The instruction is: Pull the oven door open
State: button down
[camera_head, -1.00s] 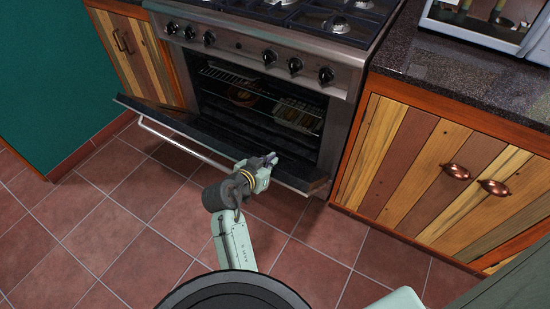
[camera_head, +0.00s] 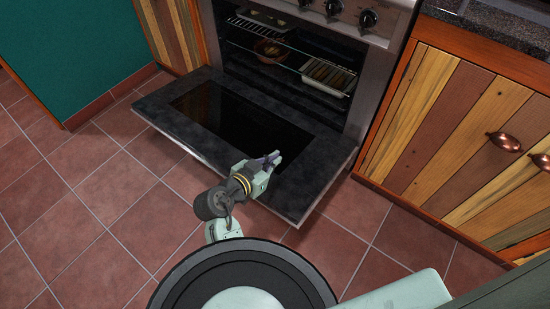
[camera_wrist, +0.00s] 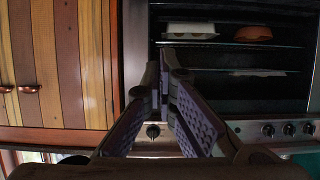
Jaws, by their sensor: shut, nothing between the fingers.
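The oven (camera_head: 232,15) stands with its door (camera_head: 160,112) swung far down, close to level, the inner face with its dark glass turned up. The cavity behind it is open to view. The door's bar handle is hidden in both current views. My gripper (camera_head: 274,159) is over the right part of the door's inner face, shut and empty, pointing toward the cavity. I cannot tell whether it touches the door. In the wrist view, which looks upside down, the fingers (camera_wrist: 164,75) come together in front of the oven cavity (camera_wrist: 270,98).
Inside the oven are a brown bowl (camera_head: 271,51) and a baking dish (camera_head: 328,76) on racks. A wood-plank cabinet (camera_head: 455,140) with copper handles stands close on the right. A green wall (camera_head: 70,50) is at the left. Tiled floor (camera_head: 90,200) is clear at the front left.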

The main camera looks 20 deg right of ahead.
jog(key=shift+r, duration=0.1)
notch_tip(320, 180, up, 10)
dwell(0.4)
